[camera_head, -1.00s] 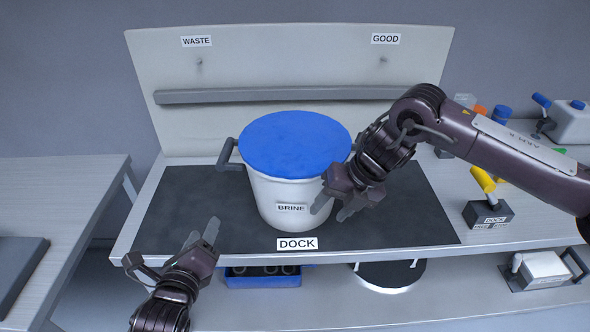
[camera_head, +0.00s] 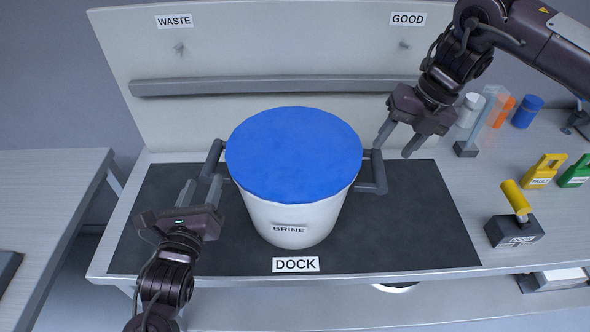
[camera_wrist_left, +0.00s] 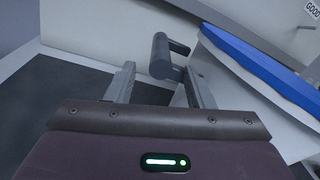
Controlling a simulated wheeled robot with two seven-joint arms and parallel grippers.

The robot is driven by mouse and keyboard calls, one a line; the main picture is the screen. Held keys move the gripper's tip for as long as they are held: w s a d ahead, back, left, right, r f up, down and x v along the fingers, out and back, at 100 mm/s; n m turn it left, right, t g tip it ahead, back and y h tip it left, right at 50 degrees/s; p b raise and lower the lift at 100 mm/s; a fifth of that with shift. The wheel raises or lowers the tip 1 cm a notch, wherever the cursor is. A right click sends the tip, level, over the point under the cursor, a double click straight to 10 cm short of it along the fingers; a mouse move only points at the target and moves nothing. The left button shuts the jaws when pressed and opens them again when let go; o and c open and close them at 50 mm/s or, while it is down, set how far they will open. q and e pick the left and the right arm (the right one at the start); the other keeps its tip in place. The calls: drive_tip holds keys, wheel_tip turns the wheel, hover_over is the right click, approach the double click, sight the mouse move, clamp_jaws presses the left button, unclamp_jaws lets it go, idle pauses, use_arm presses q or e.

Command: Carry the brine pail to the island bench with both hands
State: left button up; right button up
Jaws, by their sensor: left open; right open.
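The brine pail (camera_head: 293,215) is white with a blue lid (camera_head: 293,155) and stands upright on the dark dock mat (camera_head: 420,235). It has a grey handle on each side. My left gripper (camera_head: 202,194) is open in front of the left handle (camera_head: 211,160). In the left wrist view that handle (camera_wrist_left: 162,58) shows beyond and between the open fingertips (camera_wrist_left: 157,82); I cannot tell whether they touch it. My right gripper (camera_head: 398,145) is open and empty, above and slightly right of the right handle (camera_head: 376,175), apparently clear of it.
A back panel (camera_head: 265,50) with a ledge rises behind the pail. Yellow and green tags, a yellow-handled block (camera_head: 514,230) and bottles (camera_head: 527,111) stand on the right. A separate grey bench (camera_head: 50,190) lies left across a gap.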

sight(212, 163)
use_arm(q)
drive_tip(key=shift+s+r, duration=0.1)
drive_tip(key=shift+s, duration=0.2)
drive_tip(key=w, duration=0.8)
drive_tip(key=shift+d, duration=0.1)
use_arm(e)
drive_tip(key=x, duration=0.7)
drive_tip(key=shift+s+a+f, duration=0.1)
drive_tip(key=shift+f, duration=0.2)
use_arm(q)
clamp_jaws()
use_arm(e)
clamp_jaws()
